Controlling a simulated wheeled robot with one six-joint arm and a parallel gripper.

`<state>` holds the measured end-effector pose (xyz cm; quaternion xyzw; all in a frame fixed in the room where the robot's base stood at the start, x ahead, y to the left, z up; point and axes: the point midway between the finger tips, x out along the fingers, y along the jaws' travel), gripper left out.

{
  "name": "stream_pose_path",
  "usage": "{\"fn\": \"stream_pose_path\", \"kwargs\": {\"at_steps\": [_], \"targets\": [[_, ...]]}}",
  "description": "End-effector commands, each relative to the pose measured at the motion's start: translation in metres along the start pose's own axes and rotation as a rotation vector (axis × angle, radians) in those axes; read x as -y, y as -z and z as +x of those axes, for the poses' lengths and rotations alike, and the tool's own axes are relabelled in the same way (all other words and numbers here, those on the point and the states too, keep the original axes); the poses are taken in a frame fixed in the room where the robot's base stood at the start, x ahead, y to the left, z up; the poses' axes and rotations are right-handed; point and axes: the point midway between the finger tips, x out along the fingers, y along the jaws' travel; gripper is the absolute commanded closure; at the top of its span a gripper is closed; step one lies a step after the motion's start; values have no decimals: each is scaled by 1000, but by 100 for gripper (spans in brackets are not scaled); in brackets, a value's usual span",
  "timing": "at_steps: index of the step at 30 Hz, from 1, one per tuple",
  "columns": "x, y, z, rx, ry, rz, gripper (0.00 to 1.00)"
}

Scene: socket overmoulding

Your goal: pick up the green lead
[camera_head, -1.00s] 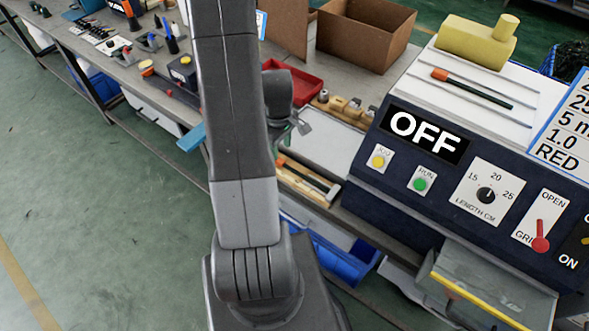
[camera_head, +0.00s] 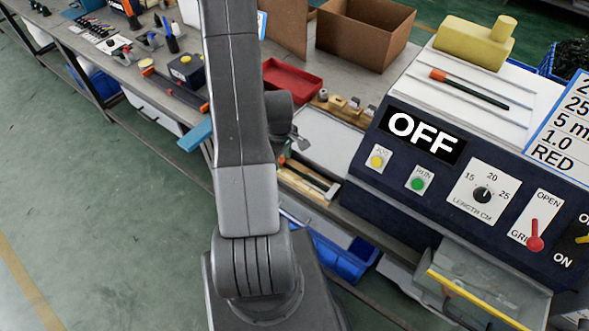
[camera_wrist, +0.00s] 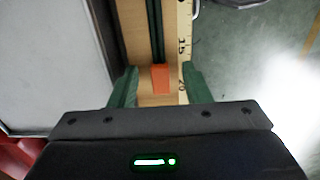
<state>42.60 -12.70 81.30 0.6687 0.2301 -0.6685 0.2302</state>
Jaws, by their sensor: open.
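In the wrist view a dark green lead (camera_wrist: 155,35) with an orange end (camera_wrist: 160,78) lies lengthwise on a wooden board. My gripper (camera_wrist: 161,88) is open, its two green fingers on either side of the orange end, with a gap visible on both sides. I cannot tell how far the fingertips are above the board. In the head view the wooden holder (camera_head: 306,183) shows beside my arm, with dark strips on it. My arm hides part of it and most of the gripper there.
A ruler strip (camera_wrist: 184,45) runs along the board's right side. A pale panel (camera_wrist: 55,60) lies to the left. In the head view the machine (camera_head: 415,190) with an OFF sign stands to the right. A red tray (camera_head: 292,80) and a cardboard box (camera_head: 365,35) are behind.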

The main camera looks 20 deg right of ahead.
Motion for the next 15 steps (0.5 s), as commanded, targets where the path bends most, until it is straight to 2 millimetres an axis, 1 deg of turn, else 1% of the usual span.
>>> {"fn": "stream_pose_path", "kwargs": {"at_steps": [1, 7, 8, 15], "targets": [[0, 0, 0, 0, 0, 0, 58], [0, 0, 0, 0, 0, 0, 98], [0, 0, 0, 0, 0, 0, 100], [0, 0, 0, 0, 0, 0, 100]]}}
